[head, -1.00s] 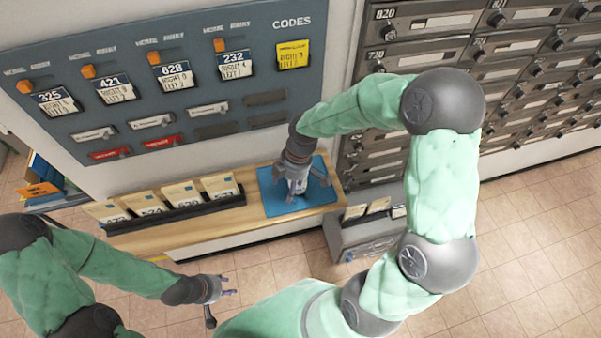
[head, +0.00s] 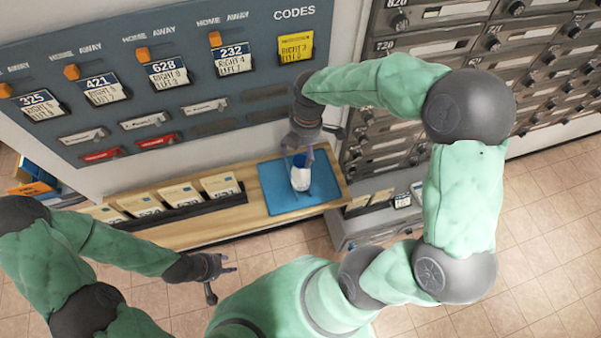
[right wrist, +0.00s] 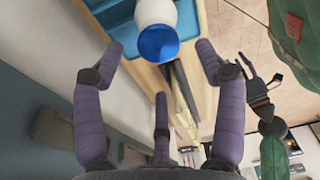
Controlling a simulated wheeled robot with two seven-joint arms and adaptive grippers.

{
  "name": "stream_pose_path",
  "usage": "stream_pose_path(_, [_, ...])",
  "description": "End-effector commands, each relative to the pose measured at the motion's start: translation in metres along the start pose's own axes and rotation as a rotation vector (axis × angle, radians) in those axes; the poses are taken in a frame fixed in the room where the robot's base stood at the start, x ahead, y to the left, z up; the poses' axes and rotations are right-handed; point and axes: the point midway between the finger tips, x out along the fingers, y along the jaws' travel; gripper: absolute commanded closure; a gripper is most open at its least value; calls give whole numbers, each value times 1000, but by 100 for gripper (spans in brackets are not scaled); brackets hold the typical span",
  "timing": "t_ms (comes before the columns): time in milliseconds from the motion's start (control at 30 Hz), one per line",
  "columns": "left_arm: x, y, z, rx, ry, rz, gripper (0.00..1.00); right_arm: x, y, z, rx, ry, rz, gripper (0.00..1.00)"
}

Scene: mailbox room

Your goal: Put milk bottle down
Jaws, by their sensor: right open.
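The white milk bottle (head: 300,178) with a blue cap stands upright on the blue mat (head: 272,188) on the wooden shelf. In the right wrist view, its blue cap (right wrist: 158,43) faces me beyond the fingertips. My right gripper (head: 306,152) is open, just behind and above the bottle in the head view. Its fingers (right wrist: 158,72) are spread and appear apart from the bottle in the right wrist view. My left gripper (head: 220,277) is empty at the lower left, in front of the shelf, with its fingers spread.
A black rack (head: 182,212) of several cards stands left of the mat. The grey codes board (head: 120,50) is on the wall behind. Metal mailboxes (head: 430,45) fill the right. A grey bin (head: 365,226) with papers stands right of the shelf.

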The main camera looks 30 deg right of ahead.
Motion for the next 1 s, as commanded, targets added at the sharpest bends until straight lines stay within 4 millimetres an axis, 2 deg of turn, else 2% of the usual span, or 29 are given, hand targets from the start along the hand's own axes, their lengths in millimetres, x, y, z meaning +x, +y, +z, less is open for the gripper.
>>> stream_pose_path(167, [0,0,0,0,0,0,60,10,0,1,1,0,-1,29])
stream_pose_path(500, [-2,1,0,0,1,0,60,52,-1,7,1,0,0,29])
stream_pose_path(800, [-2,1,0,0,0,0,60,56,-1,6,0,0,2,29])
stream_pose_path(1000, [-2,1,0,0,1,0,60,56,-1,6,0,1,1,85])
